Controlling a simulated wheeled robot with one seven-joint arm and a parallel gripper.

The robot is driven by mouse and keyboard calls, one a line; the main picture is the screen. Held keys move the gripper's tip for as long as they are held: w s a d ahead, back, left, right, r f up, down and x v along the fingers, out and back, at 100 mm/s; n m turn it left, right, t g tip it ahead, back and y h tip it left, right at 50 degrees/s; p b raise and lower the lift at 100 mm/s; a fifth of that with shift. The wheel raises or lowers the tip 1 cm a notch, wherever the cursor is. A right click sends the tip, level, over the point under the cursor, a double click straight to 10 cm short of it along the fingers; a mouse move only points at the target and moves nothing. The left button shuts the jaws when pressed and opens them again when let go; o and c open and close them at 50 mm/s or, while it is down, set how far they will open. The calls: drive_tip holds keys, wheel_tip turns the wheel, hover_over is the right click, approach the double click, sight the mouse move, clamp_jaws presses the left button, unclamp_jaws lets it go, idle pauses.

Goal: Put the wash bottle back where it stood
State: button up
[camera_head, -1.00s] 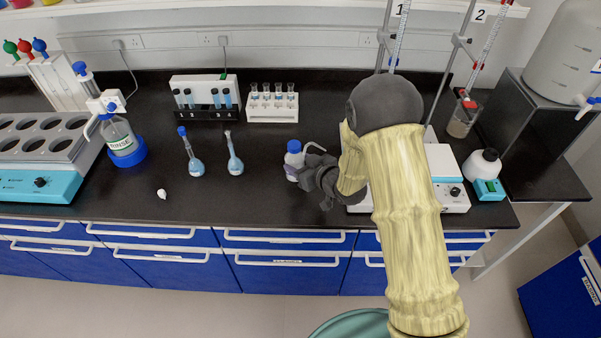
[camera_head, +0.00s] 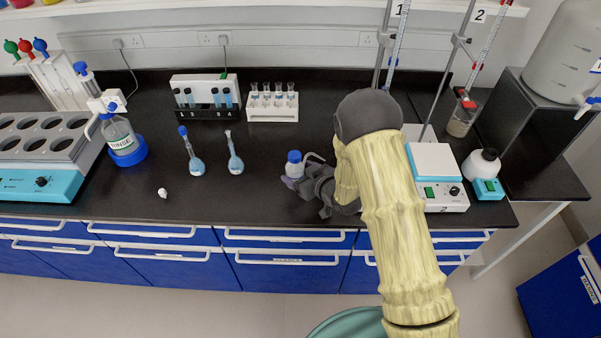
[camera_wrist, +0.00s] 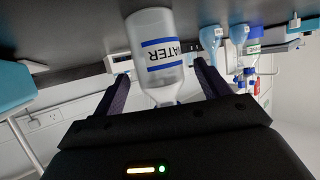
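The wash bottle (camera_head: 294,169) has a blue cap and a bent spout. It is upright over the front middle of the black bench, partly hidden by my gripper. In the wrist view the picture is turned over, and the clear bottle (camera_wrist: 155,52) shows a blue-edged WATER label. Its base appears to meet the bench top. My gripper (camera_head: 308,184) is low at the bottle's right and front. In the wrist view my gripper (camera_wrist: 160,78) has one finger on each side of the bottle, spread, with a gap visible at least on one side.
Two blue-filled flasks (camera_head: 235,165) stand left of the bottle. Tube racks (camera_head: 272,107) are behind. A hotplate (camera_head: 435,165) lies to the right, near my arm. A RINSE bottle (camera_head: 122,140) and a small white piece (camera_head: 162,192) are farther left. The bench between flasks and bottle is clear.

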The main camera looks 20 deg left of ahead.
drive_tip(key=shift+r, duration=0.15)
drive_tip(key=b+v, duration=0.3)
drive_tip(key=v, duration=0.9)
idle(0.6)
drive_tip(key=d+r+m+h, duration=0.2)
drive_tip(key=d+m+h, duration=0.15)
drive_tip(key=d, duration=0.35)
drive_tip(key=d+r+m+h, duration=0.2)
drive_tip(key=d+h, duration=0.3)
drive_tip(key=d, duration=0.3)
drive_tip(key=s+d+r+m+g+h, duration=0.1)
drive_tip(key=s+d+r+m+g, duration=0.1)
drive_tip(key=s, duration=0.5)
drive_tip(key=s+d+r+m+g+h, duration=0.1)
drive_tip(key=s+d+r+m+g, duration=0.1)
drive_tip(key=s+d, duration=0.3)
drive_tip(key=shift+s+d+m+g, duration=0.35)
drive_tip(key=shift+s+m+g, duration=0.1)
drive_tip(key=shift+s+g, duration=0.45)
